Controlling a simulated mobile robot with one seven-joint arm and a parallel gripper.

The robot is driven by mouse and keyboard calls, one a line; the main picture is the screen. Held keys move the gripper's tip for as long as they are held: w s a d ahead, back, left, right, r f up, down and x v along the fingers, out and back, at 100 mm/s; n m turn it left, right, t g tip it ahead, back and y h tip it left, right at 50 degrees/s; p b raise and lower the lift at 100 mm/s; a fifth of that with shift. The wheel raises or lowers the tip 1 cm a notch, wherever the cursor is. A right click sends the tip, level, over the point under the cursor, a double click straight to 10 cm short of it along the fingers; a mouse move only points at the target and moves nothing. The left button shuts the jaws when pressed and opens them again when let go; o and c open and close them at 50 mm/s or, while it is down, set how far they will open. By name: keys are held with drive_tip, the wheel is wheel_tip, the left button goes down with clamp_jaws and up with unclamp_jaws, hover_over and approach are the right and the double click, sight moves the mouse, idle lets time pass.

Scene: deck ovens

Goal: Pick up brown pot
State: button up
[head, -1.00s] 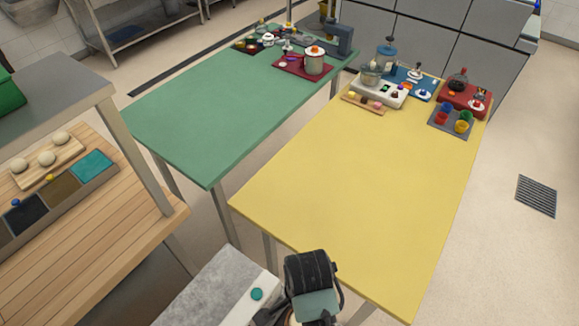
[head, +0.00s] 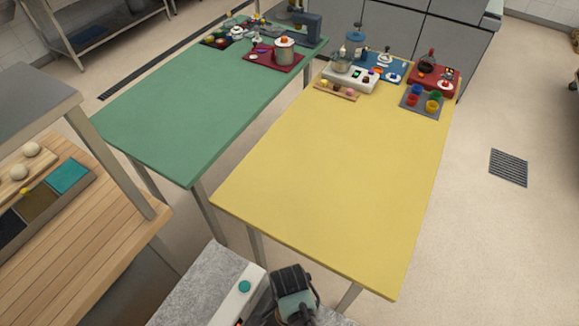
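No pot that is clearly brown stands out. A pale, greyish-beige pot (head: 284,50) with an orange knob stands upright on a dark red mat (head: 262,57) at the far end of the green table (head: 200,105). Part of my arm, a dark housing with a grey-green face, shows at the bottom edge, far from the pot. I cannot make out my gripper's fingers in the head view.
The yellow table (head: 340,165) is mostly bare, with several small items, a red tray (head: 447,87) and a grey tray of coloured cups at its far end. A wooden counter (head: 70,260) stands left.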

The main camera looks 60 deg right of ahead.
drive_tip(key=shift+f, duration=0.15)
drive_tip(key=c, duration=1.3)
drive_tip(key=shift+r, duration=0.2)
